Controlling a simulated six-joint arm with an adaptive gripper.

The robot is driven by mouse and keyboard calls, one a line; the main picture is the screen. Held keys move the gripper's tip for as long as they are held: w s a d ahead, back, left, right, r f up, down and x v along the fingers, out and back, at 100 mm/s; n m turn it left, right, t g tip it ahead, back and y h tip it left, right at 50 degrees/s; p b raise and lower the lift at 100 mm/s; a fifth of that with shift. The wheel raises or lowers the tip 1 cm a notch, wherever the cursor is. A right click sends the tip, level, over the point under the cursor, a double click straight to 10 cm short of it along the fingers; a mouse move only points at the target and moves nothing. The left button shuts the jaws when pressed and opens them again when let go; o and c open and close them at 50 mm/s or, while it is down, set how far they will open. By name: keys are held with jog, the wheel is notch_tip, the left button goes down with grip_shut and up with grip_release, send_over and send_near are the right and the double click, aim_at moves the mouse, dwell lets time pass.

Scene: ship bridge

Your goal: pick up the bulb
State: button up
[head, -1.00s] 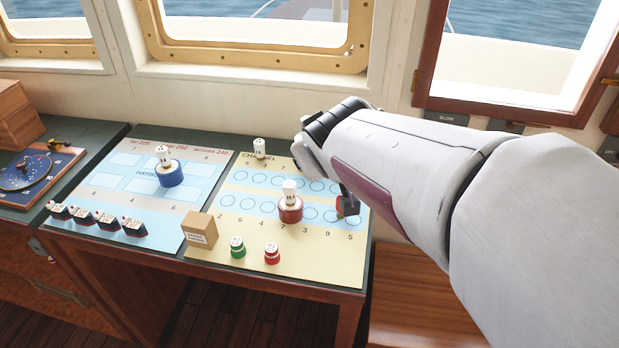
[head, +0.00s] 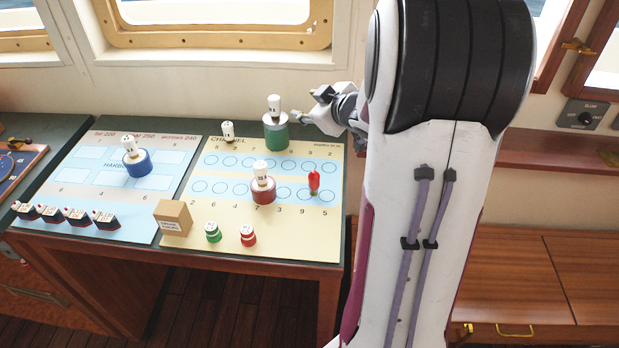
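A small red bulb-shaped piece (head: 314,181) stands upright at the right side of the channel board (head: 215,215); I take it to be the bulb. My gripper (head: 306,105) is above and behind it, over the board's far right, apart from it. Its two fingers look spread and point left, with nothing seen between them. They are close to a green cylinder with a white top (head: 275,132); I cannot tell whether they touch it. My forearm hides the area to the right of the board.
A red cylinder with a white top (head: 263,189) stands left of the bulb. Small green (head: 213,233) and red (head: 247,236) pieces and a cardboard box (head: 173,217) are along the front. A blue cylinder (head: 138,164) and several toy ships (head: 77,217) are at left.

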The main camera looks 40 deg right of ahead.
aim_at(314, 183)
jog(key=s+f+y, duration=0.1)
jog(key=f+y, duration=0.1)
jog(key=f, duration=0.1)
jog(key=s+d+f+n+y, duration=0.1)
jog(key=s+f+y, duration=0.1)
jog(key=f, duration=0.2)
jog(key=s+d+f+t+y, duration=0.1)
jog(key=s+f+y, duration=0.1)
jog(key=f, duration=0.1)
jog(key=shift+d+f+n, duration=0.1)
jog(key=shift+f+n, duration=0.25)
jog(key=shift+n, duration=0.05)
jog(key=s+f+y, duration=0.1)
jog(key=s, duration=0.1)
jog(key=s+f+y, duration=0.1)
jog(key=s+a+f+y, duration=0.1)
jog(key=s, duration=0.1)
jog(key=shift+s+f+t, duration=0.1)
jog(key=shift+s+t, duration=0.2)
jog(key=shift+t, duration=0.1)
jog(key=s+a+y, duration=0.1)
jog(key=s+y, duration=0.1)
jog(key=s, duration=0.1)
jog(key=s+a+n+y, duration=0.1)
jog(key=s, duration=0.1)
jog(key=shift+a+f, duration=0.25)
jog(key=shift+a, duration=0.1)
jog(key=shift+x, duration=1.3)
jog(key=shift+r, duration=0.1)
